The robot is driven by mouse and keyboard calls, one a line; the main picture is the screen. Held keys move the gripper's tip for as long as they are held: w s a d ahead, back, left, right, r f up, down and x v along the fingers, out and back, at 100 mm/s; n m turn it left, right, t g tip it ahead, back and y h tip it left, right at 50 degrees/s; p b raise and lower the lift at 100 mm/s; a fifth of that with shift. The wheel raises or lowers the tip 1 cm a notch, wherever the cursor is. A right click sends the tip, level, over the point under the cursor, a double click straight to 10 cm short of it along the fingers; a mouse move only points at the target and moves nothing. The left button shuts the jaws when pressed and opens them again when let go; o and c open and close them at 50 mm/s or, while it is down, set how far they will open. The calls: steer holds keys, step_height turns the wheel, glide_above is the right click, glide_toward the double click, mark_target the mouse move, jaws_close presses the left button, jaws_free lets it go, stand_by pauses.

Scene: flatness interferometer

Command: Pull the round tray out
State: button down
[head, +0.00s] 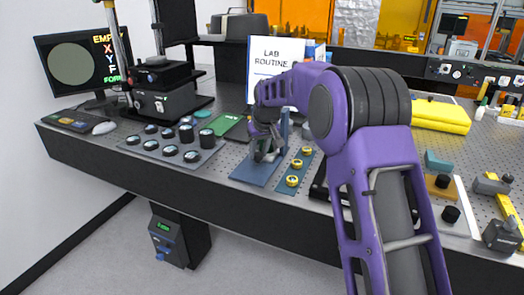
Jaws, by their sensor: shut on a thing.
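My gripper (263,155) is low over the blue plate (258,173) near the middle of the bench. It is shut on a small greyish thing that its fingers mostly hide. A blue upright stands on the plate just right of my gripper. The interferometer (160,95) is a black boxy instrument at the left of the bench, well apart from my gripper. I cannot clearly make out a round tray; a dark round part (157,60) shows on top of the instrument. The monitor (83,62) shows a grey disc and the word EMPTY.
A grey mat (150,145) with several dark round pieces lies left of my gripper. A blue-green strip (300,172) with gold rings lies to its right. A LAB ROUTINE sign (277,60) stands behind. Yellow cloths (440,116) lie at the right. My arm hides part of the bench.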

steer(key=s, duration=0.2)
steer(key=s+a+b, duration=0.1)
steer(key=s+a, duration=0.1)
steer(key=s, duration=0.1)
steer(key=shift+s, duration=0.35)
steer(key=c, duration=0.5)
jaws_free()
steer(key=p+v, duration=0.2)
steer(key=v, duration=1.5)
steer(key=shift+s+d+r, duration=0.1)
steer(key=shift+r, duration=0.1)
